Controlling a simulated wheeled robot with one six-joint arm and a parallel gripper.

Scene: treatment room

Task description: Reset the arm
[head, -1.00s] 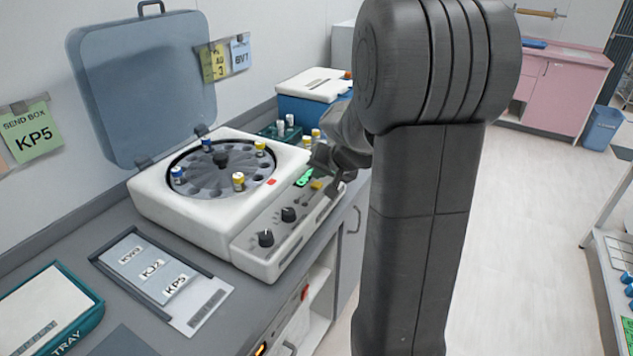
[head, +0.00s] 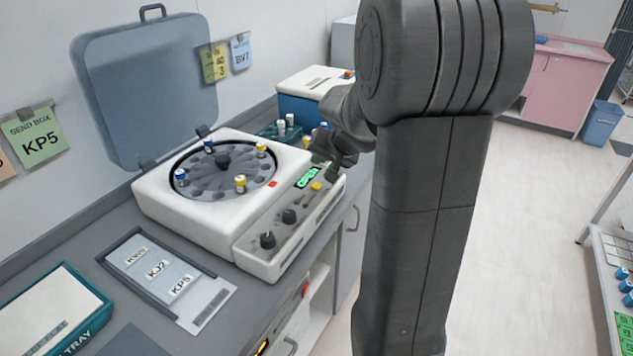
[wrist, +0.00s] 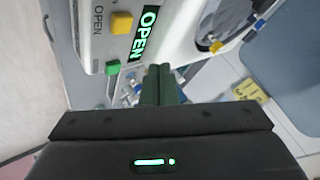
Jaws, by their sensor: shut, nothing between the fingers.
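My gripper shows in the wrist view (wrist: 160,85) with its two dark fingers together and nothing between them. In the head view my gripper (head: 325,155) is above the right end of the white centrifuge (head: 180,215), partly hidden by my own arm. The centrifuge's lid (head: 145,90) is raised, and its display (head: 308,178) reads OPEN. The display also shows in the wrist view (wrist: 145,32), beside a yellow button (wrist: 121,23) and a green button (wrist: 113,67). Several capped tubes stand in the round rotor (head: 220,185).
A green rack (head: 272,132) with vials and a blue box with a white lid (head: 310,95) stand behind the centrifuge. A card holder (head: 165,275) and a teal-edged tray (head: 45,315) lie on the near counter. Open floor (head: 530,220) lies to the right.

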